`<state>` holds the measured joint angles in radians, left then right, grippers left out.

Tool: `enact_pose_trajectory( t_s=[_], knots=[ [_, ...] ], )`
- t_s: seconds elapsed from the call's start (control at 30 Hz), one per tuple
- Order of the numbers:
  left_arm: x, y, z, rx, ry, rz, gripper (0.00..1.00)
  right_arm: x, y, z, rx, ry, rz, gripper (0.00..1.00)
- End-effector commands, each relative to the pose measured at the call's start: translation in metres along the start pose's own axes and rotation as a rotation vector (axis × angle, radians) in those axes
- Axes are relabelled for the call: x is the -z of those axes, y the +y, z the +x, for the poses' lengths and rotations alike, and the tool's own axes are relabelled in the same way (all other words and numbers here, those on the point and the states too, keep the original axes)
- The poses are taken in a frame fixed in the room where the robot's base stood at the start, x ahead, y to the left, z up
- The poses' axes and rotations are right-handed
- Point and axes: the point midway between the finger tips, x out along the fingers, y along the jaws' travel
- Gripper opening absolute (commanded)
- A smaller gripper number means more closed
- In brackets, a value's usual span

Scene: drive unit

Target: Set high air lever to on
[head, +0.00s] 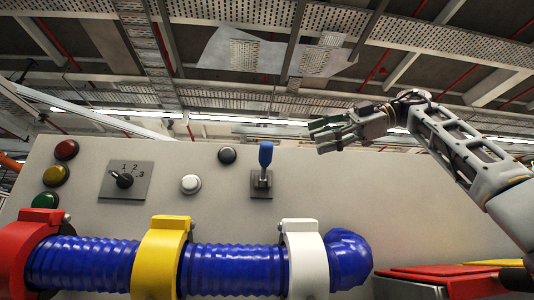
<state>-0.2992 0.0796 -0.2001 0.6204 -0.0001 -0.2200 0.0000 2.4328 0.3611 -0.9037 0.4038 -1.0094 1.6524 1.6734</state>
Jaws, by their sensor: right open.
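A lever with a blue handle (265,154) stands on a dark square base plate (261,184) in the middle of the grey panel (225,165). Its handle points up; no label shows that names it or marks its positions. My right gripper (318,134) is open and empty. In the picture it is up and to the right of the blue handle, apart from it, with its fingers pointing left. My left gripper is not in view.
A blue ribbed hose (235,268) runs below the lever through red (22,250), yellow (157,255) and white (305,260) clamps. A rotary switch (125,181), a white button (190,184) and a black button (227,155) are left of the lever. The panel right of the lever is bare.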

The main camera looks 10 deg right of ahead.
Motion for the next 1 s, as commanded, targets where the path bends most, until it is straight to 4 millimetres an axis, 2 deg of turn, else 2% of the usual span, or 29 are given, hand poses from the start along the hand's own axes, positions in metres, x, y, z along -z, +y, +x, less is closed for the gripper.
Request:
enact_pose_trajectory(
  t_s=[0.27,0.47,0.67,1.0],
  knots=[
    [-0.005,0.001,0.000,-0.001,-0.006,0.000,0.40,0.000,0.000,0.001,0.000,0.000,0.000,0.50],
    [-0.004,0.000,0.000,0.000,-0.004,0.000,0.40,0.000,0.000,0.010,0.000,0.000,-0.002,0.50],
    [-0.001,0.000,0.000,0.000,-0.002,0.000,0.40,0.000,0.000,0.026,0.001,0.001,-0.001,0.50],
    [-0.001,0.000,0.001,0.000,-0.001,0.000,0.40,0.000,0.000,0.071,0.002,0.001,0.000,0.50]
  ],
)
